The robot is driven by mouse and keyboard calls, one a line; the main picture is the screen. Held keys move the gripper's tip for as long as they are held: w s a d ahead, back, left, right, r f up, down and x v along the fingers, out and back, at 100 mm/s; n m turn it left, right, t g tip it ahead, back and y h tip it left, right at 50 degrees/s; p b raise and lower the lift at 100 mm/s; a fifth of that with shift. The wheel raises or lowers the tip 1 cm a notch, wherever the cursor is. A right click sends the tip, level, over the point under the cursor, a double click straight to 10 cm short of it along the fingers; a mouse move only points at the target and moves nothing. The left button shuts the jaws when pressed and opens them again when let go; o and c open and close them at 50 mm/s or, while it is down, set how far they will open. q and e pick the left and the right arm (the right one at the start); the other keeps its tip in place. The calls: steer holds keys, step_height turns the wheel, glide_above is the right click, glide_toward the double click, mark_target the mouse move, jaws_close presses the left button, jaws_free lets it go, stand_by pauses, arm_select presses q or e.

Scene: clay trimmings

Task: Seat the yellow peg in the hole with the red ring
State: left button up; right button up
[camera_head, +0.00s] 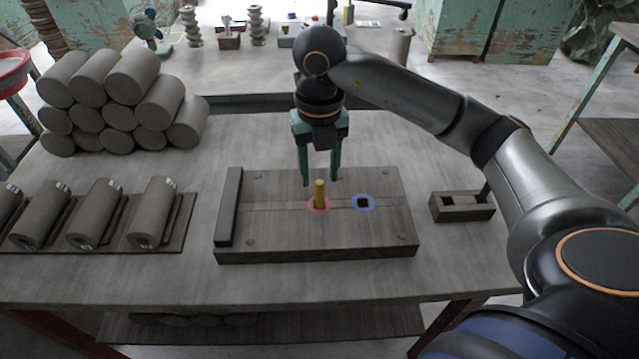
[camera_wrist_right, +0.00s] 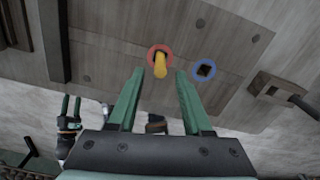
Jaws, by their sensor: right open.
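The yellow peg (camera_head: 320,193) stands upright at the red ring (camera_head: 312,207) on the wooden board, with its lower end inside the ring. The peg (camera_wrist_right: 160,66) and red ring (camera_wrist_right: 151,54) also show in the right wrist view. How deep the peg sits in the hole cannot be told. My right gripper (camera_head: 319,183) is open and empty, with its green fingers above and behind the peg, apart from it. Its fingers (camera_wrist_right: 158,72) also show in the wrist view. A blue ring (camera_head: 363,202) with an empty square hole lies to the right.
The wooden board (camera_head: 300,248) has a raised strip (camera_head: 229,205) along its left edge. A small wooden block with a slot (camera_head: 462,212) lies to its right. Stacked clay cylinders (camera_head: 120,95) and a rack of clay rolls (camera_head: 150,215) are on the left. The table front is clear.

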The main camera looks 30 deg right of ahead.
step_height(320, 180, up, 5)
steer(key=shift+r+p, duration=0.1)
steer(key=shift+p, duration=0.55)
steer(key=shift+r, duration=0.7)
arm_select(q)
steer(key=shift+s+a+r, duration=0.3)
steer(key=shift+s+a, duration=0.1)
steer(key=shift+a, duration=0.15)
steer(key=shift+w, duration=0.1)
